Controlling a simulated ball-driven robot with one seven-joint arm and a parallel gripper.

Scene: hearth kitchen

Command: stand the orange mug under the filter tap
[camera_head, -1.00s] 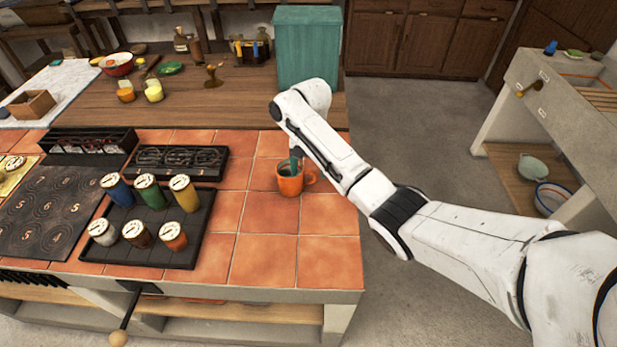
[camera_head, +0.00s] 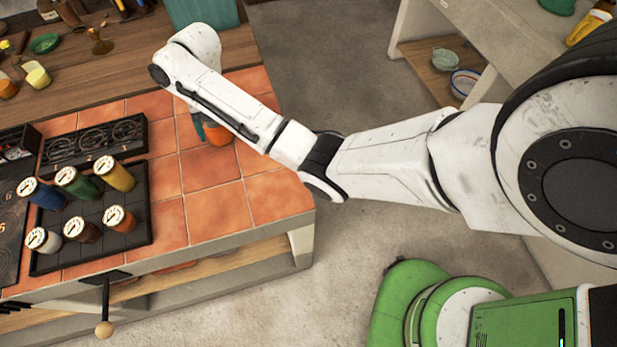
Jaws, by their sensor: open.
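The orange mug (camera_head: 220,134) stands on the terracotta-tiled counter (camera_head: 212,208), to the right of the rack of dials. My arm crosses in front of it and hides much of it. My gripper (camera_head: 199,127) shows only as a small teal finger part at the mug's left side, below the end of my arm. The jaws are open. Whether the finger touches the mug or is partly inside it cannot be told. I cannot make out a filter tap in this view.
A black rack (camera_head: 138,214) holds several coloured, dial-topped canisters left of the mug. A black grate unit (camera_head: 92,147) lies behind it. A teal box (camera_head: 203,12) stands on the wooden counter at the back. A pale shelf unit (camera_head: 420,20) is across the floor at right.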

